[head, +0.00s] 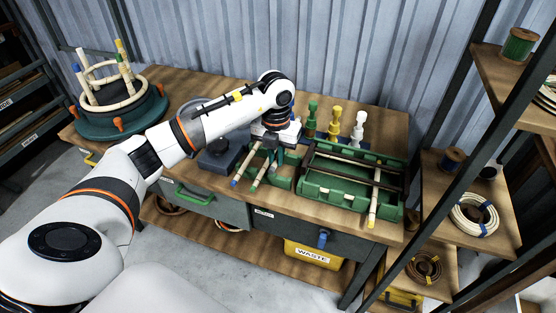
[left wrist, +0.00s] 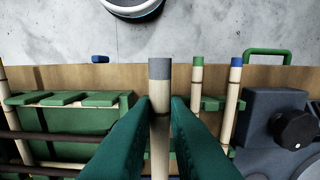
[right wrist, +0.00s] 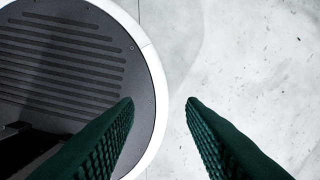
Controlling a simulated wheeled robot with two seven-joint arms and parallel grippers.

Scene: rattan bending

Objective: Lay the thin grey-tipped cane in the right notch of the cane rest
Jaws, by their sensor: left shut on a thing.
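The grey-tipped cane (left wrist: 159,75) stands between the two green fingers of my left gripper (left wrist: 159,108), which is shut on it, its grey end reaching out past the fingertips. In the head view my left gripper (head: 273,160) is over the green cane rest (head: 284,182). A green-tipped cane (left wrist: 197,80) and a blue-tipped cane (left wrist: 234,85) lie side by side in the rest, to the right of the held cane in the left wrist view. Whether the held cane touches the rest is hidden. My right gripper (right wrist: 160,103) is open and empty over the floor.
A green tray (head: 330,195) with dark rods and a yellow-tipped cane (head: 374,200) is right of the rest. Green, yellow and white pegs (head: 335,120) stand behind. A dark blue block (head: 218,160) is left of the rest. A round basket frame (head: 110,95) stands far left.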

